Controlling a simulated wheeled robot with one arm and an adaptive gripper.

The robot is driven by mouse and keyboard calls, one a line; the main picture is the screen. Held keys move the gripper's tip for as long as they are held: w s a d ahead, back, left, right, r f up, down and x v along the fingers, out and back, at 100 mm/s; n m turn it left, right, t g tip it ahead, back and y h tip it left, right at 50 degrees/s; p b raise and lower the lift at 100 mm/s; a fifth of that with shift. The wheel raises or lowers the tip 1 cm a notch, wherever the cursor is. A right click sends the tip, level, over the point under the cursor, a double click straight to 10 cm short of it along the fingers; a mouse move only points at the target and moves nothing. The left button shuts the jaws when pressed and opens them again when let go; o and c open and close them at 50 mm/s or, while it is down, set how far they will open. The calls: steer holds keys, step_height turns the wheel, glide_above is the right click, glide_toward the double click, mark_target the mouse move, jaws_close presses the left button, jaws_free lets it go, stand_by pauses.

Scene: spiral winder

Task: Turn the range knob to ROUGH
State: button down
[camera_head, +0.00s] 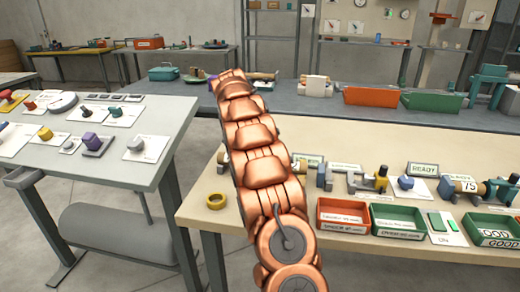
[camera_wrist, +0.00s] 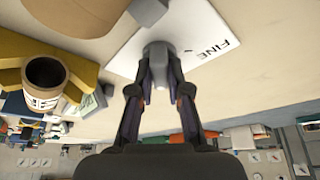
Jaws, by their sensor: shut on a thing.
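In the wrist view my gripper (camera_wrist: 160,88) has its two dark fingers on either side of a grey knob (camera_wrist: 158,52) and is shut on it. The knob stands on a white plate (camera_wrist: 205,25) lying on the beige tabletop. The word FINE shows on the plate, to the right of the knob. No ROUGH mark can be read, and the knob's pointer direction is not clear. In the head view my copper-coloured arm stands in front of the bench, and I cannot make out the gripper or the held knob.
A yellow holder with a dark-rimmed cylinder (camera_wrist: 45,78) stands to the left in the wrist view. On the bench are a yellow ring (camera_head: 216,201), an orange tray (camera_head: 343,217) and a green tray (camera_head: 398,220).

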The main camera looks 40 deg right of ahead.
steer(key=c, duration=1.1)
jaws_free()
steer(key=shift+v, duration=3.75)
steer(key=shift+a, duration=0.1)
